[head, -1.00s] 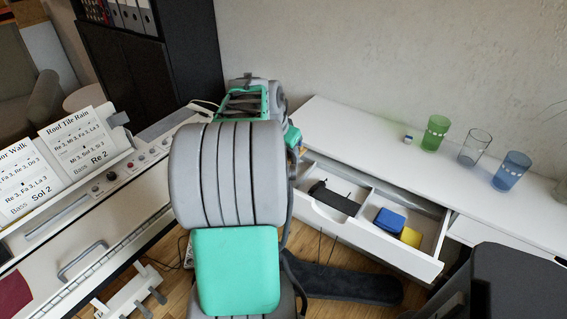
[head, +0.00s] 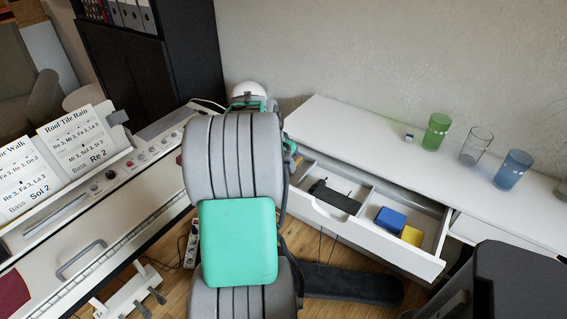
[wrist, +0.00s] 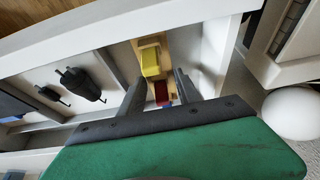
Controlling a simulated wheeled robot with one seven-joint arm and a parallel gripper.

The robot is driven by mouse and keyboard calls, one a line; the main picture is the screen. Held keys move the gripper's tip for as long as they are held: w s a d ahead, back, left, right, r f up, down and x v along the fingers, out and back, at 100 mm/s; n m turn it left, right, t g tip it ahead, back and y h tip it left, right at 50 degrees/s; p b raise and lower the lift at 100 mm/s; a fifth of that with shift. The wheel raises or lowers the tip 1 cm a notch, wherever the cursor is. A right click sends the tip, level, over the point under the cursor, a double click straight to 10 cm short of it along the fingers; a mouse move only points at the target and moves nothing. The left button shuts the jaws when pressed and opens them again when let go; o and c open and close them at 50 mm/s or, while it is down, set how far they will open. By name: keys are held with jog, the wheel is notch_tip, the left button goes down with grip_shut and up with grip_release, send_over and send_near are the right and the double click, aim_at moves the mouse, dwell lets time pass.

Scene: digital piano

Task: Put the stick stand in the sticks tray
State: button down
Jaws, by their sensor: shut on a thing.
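In the wrist view my gripper (wrist: 161,82) points down into the open drawer, its two dark fingers apart around a narrow thing. That thing is light wood with a yellow block (wrist: 151,61) and a red block (wrist: 162,93); I take it for the stick stand (wrist: 147,43). It is in or just above the drawer's end compartment (wrist: 207,62); whether it touches the floor there is unclear. I cannot tell which compartment is the sticks tray. In the head view my arm hides the gripper and the stand.
The drawer (head: 370,238) also holds a black object (head: 335,197), a blue box (head: 390,219) and a yellow block (head: 411,236). Several glasses, including a green one (head: 436,132), stand on the white top (head: 350,133). The piano (head: 120,190) is at left. A white ball (wrist: 292,113) is close beside the gripper.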

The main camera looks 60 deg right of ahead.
jog(key=shift+f, duration=0.2)
jog(key=c, duration=0.9)
grip_release()
jog(key=shift+o, duration=0.2)
jog(key=p+v, duration=0.1)
jog(key=v, duration=1.2)
jog(key=shift+d+r, duration=0.15)
jog(key=shift+r, duration=0.05)
jog(key=w+a+f+n+t+y, duration=0.1)
jog(key=w+a+n, duration=0.3)
jog(key=a, duration=0.6)
jog(key=w+a+f+n+t+y, duration=0.15)
jog(key=w+a+n, duration=0.3)
jog(key=a, duration=0.55)
jog(key=w+a+f+n, duration=0.2)
jog(key=w+a+n, duration=0.25)
jog(key=a, duration=0.55)
jog(key=s+a+f+n+y, duration=0.1)
jog(key=s+a+f+n, duration=0.1)
jog(key=a, duration=0.5)
jog(key=s+a+f+n+y, duration=0.1)
jog(key=s+a+f+n, duration=0.1)
jog(key=s+a+n, duration=0.2)
jog(key=a+n, duration=0.1)
jog(key=a, duration=0.2)
jog(key=shift+a, duration=0.35)
